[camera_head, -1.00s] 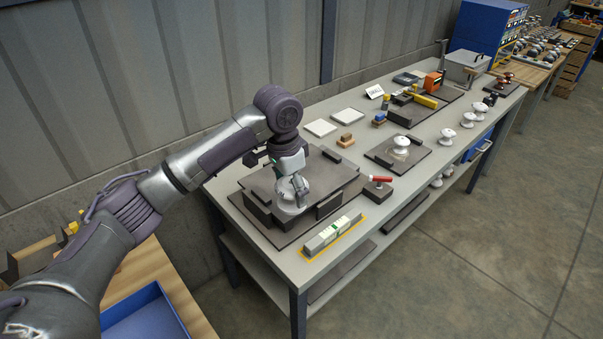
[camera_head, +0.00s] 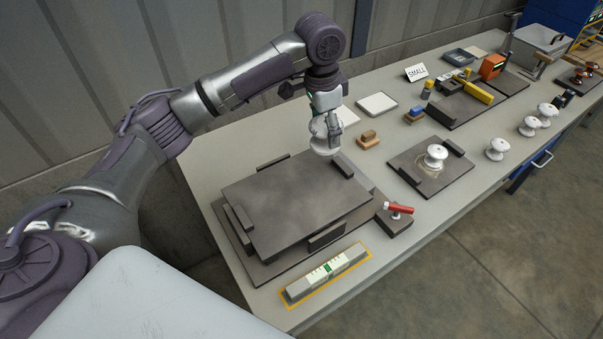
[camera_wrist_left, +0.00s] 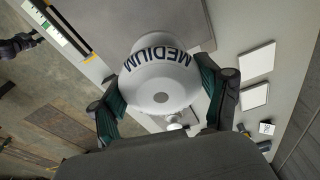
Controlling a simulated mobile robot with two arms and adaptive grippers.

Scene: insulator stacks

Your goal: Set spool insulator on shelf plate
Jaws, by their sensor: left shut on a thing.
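My left gripper (camera_head: 329,132) is shut on a white spool insulator (camera_head: 320,135), which also shows in the left wrist view (camera_wrist_left: 160,75) with the word MEDIUM on it. It holds the insulator over the far edge of a raised dark platform (camera_head: 295,205) on the table. Fingers grip it from both sides. Another white insulator (camera_head: 435,157) stands on a dark plate (camera_head: 415,180) to the right. I cannot tell in the head view which surface is the shelf plate. My right gripper is not in view.
A red-handled clamp (camera_head: 398,209) and a level-like bar (camera_head: 325,272) lie near the platform. Several white insulators (camera_head: 497,149) stand at the table's right edge. White tiles (camera_head: 377,104), small blocks (camera_head: 368,138) and a SMALL sign (camera_head: 416,73) are behind.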

